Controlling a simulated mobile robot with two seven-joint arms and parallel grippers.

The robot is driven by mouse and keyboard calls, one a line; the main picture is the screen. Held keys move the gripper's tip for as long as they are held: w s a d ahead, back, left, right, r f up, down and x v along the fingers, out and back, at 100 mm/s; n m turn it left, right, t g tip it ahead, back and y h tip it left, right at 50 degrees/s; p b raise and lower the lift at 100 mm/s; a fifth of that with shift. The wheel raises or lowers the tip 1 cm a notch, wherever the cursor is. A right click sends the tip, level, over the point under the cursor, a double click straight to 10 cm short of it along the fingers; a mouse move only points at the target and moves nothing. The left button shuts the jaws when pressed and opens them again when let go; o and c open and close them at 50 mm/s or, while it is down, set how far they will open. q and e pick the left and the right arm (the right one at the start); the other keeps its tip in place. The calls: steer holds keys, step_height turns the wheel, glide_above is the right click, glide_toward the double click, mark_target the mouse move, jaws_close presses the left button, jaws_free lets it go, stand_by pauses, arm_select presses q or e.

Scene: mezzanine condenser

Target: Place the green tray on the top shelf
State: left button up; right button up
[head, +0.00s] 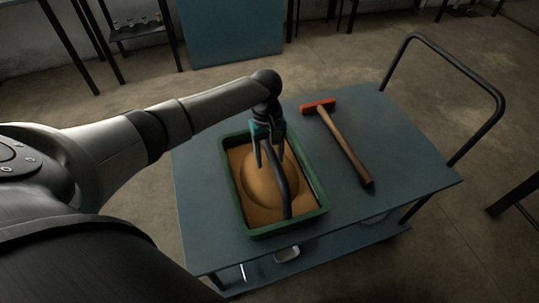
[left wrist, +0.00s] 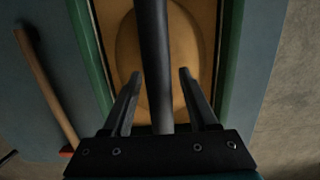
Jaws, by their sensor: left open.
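The green tray (head: 290,227) sits on the blue-grey top surface (head: 400,180) of a cart. A rounded tan shape fills most of its inside, and a dark bar handle (head: 279,182) arches over it. My left gripper (head: 271,163) is above the tray, pointing down, with its fingers apart. In the left wrist view the handle (left wrist: 153,30) runs between the two open fingers (left wrist: 160,75), and the tray's green rim (left wrist: 232,60) shows on the right. I cannot tell whether either finger touches the handle. My right gripper is out of view.
A hammer (head: 343,148) with a red head lies right of the tray. The cart has a black push handle (head: 455,62) at the right and a lower shelf (head: 330,255) with small items. A dark rack (head: 136,32) stands at the back left.

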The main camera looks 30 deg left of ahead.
arm_select(q)
steer(key=shift+r, duration=0.1)
steer(key=r+p, duration=0.1)
steer(key=r, duration=0.3)
steer(key=r+p, duration=0.1)
steer(key=r, duration=0.3)
steer(key=w+a+r+p, duration=0.1)
steer(key=r, duration=0.2)
steer(key=shift+a+r+p, duration=0.1)
steer(key=shift+r+p, duration=0.3)
